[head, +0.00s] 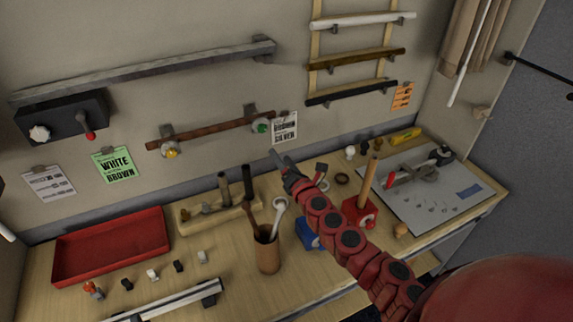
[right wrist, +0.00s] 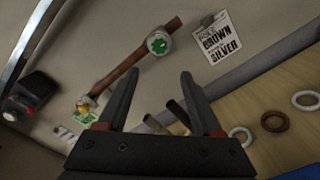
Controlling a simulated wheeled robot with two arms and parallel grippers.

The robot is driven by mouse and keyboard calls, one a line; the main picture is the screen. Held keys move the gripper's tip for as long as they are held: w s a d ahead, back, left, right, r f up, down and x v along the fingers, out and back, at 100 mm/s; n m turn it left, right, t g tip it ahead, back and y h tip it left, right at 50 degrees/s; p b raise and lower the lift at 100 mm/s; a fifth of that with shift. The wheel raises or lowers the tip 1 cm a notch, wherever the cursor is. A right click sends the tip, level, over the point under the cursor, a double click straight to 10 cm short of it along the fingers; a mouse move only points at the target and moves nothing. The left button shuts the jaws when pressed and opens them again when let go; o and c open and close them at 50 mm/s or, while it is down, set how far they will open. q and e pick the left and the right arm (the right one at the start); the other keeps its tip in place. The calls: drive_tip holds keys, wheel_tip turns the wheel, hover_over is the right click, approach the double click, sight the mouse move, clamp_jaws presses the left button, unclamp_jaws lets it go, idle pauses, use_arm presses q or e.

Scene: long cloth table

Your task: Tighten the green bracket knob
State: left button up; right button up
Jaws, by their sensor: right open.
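The green bracket knob (head: 262,127) sits on the wall at the right end of a brown rod (head: 215,132). In the right wrist view the green knob (right wrist: 158,44) shows ahead of the fingers, near the upper middle. My right gripper (head: 274,155) is just below and right of the knob in the head view, apart from it. In the right wrist view my right gripper (right wrist: 158,76) is open, with nothing between its fingers. A yellow knob (head: 171,151) is on the bracket at the rod's left end. My left gripper is not in view.
A brown-silver label (head: 284,127) hangs right of the green knob. Below are a wooden block with upright tools (head: 193,222), a brown cup (head: 267,255) and a red tray (head: 110,245). A rack of rods (head: 355,52) hangs upper right.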

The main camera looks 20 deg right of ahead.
drive_tip(key=s, duration=0.2)
drive_tip(key=shift+s+d, duration=0.1)
drive_tip(key=shift+s, duration=0.3)
idle(0.3)
